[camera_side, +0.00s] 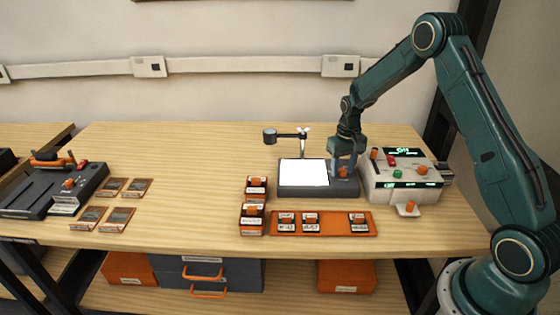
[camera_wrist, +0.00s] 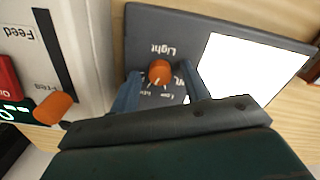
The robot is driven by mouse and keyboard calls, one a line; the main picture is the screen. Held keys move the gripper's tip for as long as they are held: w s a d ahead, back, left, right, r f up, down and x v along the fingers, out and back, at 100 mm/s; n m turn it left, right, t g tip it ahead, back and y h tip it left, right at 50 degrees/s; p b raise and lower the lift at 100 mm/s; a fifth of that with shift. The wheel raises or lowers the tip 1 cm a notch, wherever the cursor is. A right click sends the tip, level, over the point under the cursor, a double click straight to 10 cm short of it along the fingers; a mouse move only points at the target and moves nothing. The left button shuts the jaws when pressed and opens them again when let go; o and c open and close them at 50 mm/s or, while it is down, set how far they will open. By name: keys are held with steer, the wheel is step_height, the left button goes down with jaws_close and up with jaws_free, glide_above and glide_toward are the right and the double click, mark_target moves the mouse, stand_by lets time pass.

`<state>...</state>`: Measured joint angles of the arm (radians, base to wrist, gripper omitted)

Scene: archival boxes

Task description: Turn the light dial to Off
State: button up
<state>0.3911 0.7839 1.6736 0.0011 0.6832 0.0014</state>
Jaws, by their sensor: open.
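The light dial is an orange knob (camera_wrist: 160,71) on the dark grey base of a light box (camera_side: 290,190), beside its bright white panel. In the wrist view the word "Light" is printed by the dial, with small setting labels partly hidden; I cannot read its setting. The panel is lit. In the side view the dial (camera_side: 343,172) shows at the base's right end, under my gripper (camera_side: 344,160). My gripper (camera_wrist: 159,76) is open, one finger on each side of the dial. I cannot tell whether either finger touches it.
A white machine (camera_side: 402,182) with orange knobs and green displays stands close on the right. A small lamp arm (camera_side: 285,135) rises behind the panel. An orange tray (camera_side: 320,224) with small cards lies in front.

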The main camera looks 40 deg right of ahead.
steer(key=c, duration=1)
steer(key=shift+n, duration=0.4)
steer(key=n, duration=0.8)
steer(key=shift+r, duration=0.1)
steer(key=n, duration=0.4)
steer(key=shift+n, duration=0.3)
steer(key=n, duration=0.4)
steer(key=shift+n, duration=0.3)
